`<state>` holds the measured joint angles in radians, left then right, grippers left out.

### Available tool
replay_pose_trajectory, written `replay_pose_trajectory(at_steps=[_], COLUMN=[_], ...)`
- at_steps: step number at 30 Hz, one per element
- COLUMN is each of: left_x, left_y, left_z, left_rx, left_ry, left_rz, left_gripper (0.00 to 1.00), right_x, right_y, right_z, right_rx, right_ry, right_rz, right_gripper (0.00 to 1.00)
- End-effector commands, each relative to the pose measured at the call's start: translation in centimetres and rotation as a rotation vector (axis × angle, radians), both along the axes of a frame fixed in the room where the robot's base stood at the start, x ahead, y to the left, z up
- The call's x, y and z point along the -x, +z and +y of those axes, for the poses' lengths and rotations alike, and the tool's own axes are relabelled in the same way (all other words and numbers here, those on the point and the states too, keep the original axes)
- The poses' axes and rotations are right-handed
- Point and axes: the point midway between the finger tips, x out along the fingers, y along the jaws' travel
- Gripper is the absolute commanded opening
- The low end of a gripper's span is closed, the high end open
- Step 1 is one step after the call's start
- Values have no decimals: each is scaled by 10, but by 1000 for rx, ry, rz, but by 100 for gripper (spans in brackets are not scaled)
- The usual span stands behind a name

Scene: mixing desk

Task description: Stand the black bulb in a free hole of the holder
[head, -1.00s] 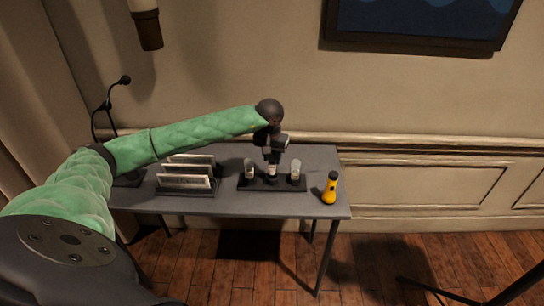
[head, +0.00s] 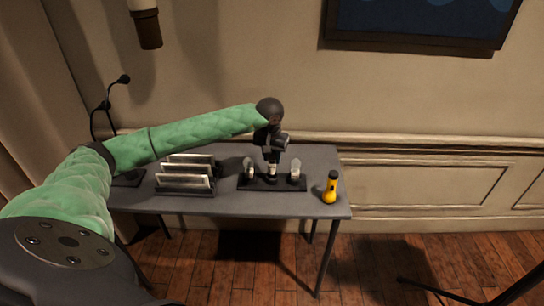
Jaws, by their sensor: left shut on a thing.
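The holder (head: 288,186) is a dark, low bar on the grey desk. A clear bulb stands at its left end (head: 249,169) and another at its right end (head: 295,172). My left gripper (head: 272,160) points down over the middle of the holder, between these two bulbs. It is shut on a bulb, of which a pale lower part (head: 272,169) shows just below the fingers, upright at the middle of the holder. The rest of this bulb, including its black part, is hidden by the fingers. I cannot tell how deep it sits. My right gripper is not in view.
A rack with upright pale plates (head: 185,182) stands left of the holder. A yellow and black torch (head: 330,188) stands at the desk's right front. A black gooseneck microphone (head: 107,106) is at the back left. The desk (head: 230,204) is clear along its front edge.

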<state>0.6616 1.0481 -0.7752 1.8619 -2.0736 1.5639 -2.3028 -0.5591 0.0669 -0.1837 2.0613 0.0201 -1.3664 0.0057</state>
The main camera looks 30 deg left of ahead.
Motion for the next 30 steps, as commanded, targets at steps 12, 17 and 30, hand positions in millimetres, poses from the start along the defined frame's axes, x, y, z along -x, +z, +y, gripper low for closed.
replay_pose_trajectory(at_steps=[12, 17, 30], left_x=[0, 0, 0], left_y=[-5, -9, -19], left_z=[0, 0, 0], left_rx=[0, 0, 0], left_ry=[0, 0, 0], left_rz=[0, 0, 0], left_gripper=[11, 11, 11], right_x=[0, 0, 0], right_y=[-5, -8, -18], right_z=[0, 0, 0], right_rx=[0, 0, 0], right_ry=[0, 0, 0], right_rz=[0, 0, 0], right_gripper=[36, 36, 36])
